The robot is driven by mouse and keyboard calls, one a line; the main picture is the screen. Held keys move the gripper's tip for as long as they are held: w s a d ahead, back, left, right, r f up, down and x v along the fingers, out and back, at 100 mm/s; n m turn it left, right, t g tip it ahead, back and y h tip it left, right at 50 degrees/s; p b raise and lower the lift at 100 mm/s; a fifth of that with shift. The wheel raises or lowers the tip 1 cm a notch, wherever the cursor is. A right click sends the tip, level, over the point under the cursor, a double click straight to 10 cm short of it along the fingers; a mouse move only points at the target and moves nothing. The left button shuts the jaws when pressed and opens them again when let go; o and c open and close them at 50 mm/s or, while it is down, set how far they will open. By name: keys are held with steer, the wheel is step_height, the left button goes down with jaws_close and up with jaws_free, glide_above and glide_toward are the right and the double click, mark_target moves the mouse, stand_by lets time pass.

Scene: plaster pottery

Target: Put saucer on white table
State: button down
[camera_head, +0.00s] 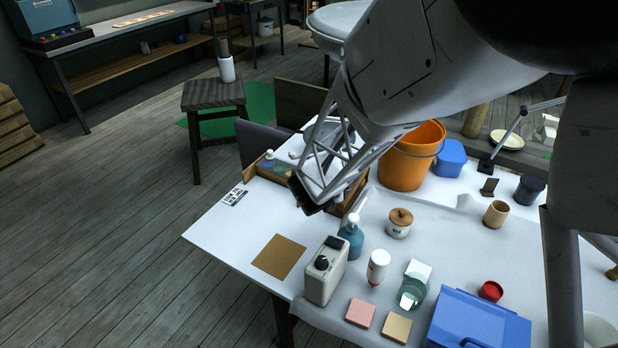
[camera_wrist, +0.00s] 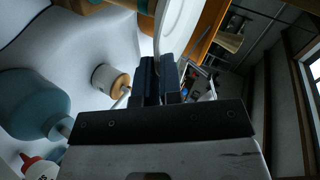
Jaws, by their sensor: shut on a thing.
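My gripper (camera_head: 310,203) is over the back left part of the white table (camera_head: 222,232), near the wooden tray. In the wrist view its two dark fingers (camera_wrist: 158,78) are closed on the rim of a white saucer (camera_wrist: 180,25). The saucer stands on edge between the fingertips and runs out of the top of that view. In the head view my arm and gripper hide the saucer.
A blue pump bottle (camera_head: 351,236), a grey box with a knob (camera_head: 326,272) and a lidded jar (camera_head: 399,223) stand near my gripper. An orange bucket (camera_head: 407,165) is behind. A brown square (camera_head: 279,257) lies at the left, with bare tabletop around it.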

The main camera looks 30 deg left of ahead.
steer(key=s+a+n+y, duration=0.2)
steer(key=s+a, duration=1)
steer(key=a, duration=0.1)
glide_above(285, 237)
step_height(285, 237, down, 6)
steer(key=shift+a+f, duration=0.1)
steer(key=shift+f, duration=0.45)
steer(key=shift+f, duration=3.1)
steer(key=shift+f, duration=1.85)
steer(key=shift+f, duration=0.1)
